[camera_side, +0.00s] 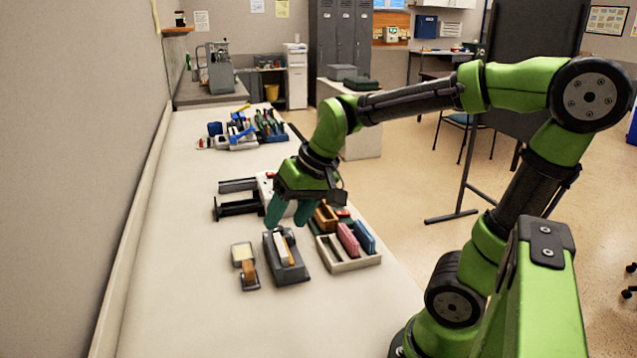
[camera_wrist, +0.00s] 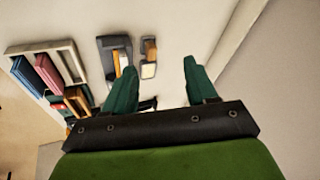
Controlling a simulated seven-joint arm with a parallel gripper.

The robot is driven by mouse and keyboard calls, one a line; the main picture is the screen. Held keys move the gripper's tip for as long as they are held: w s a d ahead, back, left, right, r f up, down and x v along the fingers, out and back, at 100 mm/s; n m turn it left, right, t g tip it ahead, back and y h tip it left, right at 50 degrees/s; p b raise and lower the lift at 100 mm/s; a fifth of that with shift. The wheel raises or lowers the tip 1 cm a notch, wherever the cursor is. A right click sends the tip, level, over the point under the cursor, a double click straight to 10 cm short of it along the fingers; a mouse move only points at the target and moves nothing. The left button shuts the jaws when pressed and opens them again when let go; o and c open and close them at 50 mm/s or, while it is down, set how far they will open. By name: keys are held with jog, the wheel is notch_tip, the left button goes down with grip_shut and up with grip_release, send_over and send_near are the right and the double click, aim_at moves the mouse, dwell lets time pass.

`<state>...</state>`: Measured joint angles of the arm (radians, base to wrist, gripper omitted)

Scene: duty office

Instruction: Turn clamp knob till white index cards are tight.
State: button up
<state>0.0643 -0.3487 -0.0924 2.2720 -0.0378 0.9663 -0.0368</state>
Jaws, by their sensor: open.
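A dark grey holder (camera_side: 291,273) lies on the white table in front of my gripper, with a white strip and an orange-brown piece in its slot. It looks like the clamp with the white index cards, but I cannot make out a knob or tell how tight the cards are. The holder also shows in the wrist view (camera_wrist: 103,43), partly behind the left finger. My gripper (camera_side: 288,212) has its green fingers apart, above the table just behind the holder in the side view. In the wrist view the space between the fingers (camera_wrist: 157,72) holds nothing.
A beige tray (camera_side: 350,266) with pink, blue and brown blocks stands right of the holder. A small tan-and-white item (camera_side: 244,266) lies to its left. Black racks (camera_side: 238,207) stand behind. Blue and yellow items (camera_side: 235,132) are farther back. The near left table is clear.

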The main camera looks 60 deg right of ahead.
jog(key=w+d+f, duration=0.1)
jog(key=f, duration=0.1)
jog(key=m+g+h, duration=0.1)
jog(key=m+g, duration=0.4)
send_over(278, 228)
notch_tip(278, 228, down, 16)
jog(key=shift+f, duration=0.15)
